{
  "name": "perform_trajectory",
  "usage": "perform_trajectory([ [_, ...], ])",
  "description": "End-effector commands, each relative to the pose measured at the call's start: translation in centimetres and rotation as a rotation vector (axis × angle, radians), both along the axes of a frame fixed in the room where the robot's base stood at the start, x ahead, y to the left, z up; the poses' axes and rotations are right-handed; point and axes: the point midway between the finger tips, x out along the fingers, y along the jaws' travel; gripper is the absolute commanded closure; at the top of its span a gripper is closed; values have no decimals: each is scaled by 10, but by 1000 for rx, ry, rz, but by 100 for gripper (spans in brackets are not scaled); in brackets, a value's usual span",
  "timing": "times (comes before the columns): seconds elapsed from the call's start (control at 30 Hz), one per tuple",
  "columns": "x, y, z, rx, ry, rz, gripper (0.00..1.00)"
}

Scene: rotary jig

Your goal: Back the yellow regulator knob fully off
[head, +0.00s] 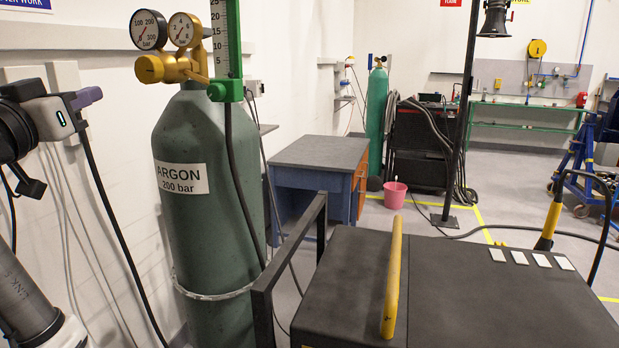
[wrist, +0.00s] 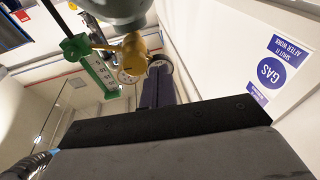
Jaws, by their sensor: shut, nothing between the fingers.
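The yellow regulator knob (head: 150,69) sticks out to the left of the brass regulator on top of the green argon cylinder (head: 212,235). Two round gauges (head: 149,30) stand above it, and a green flow tube (head: 229,50) is on its right. My gripper (head: 92,97) is at the left, lower than the knob, with its purple fingertips pointing right. A gap shows between fingertips and knob. In the wrist view the knob (wrist: 134,53) shows close to the tips of my shut, empty fingers (wrist: 157,70); whether they touch cannot be told there.
A white wall with brackets (head: 64,80) is close behind my gripper. A black hose (head: 233,150) hangs in front of the cylinder. A dark-topped cart (head: 450,290) with a yellow handle stands at the front right. A blue cabinet (head: 312,180) is behind.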

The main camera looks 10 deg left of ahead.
Motion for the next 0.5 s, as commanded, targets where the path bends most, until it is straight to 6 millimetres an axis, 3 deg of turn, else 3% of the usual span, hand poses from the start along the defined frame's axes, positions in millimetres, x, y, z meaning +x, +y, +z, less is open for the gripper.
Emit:
perform_trajectory([
  [0.1, -1, -13, 3, 33, 123, -87, 100],
  [0.27, 1, -20, 0, 50, 188, -134, 100],
  [0.5, 26, -23, 0, 48, 189, -137, 100],
])
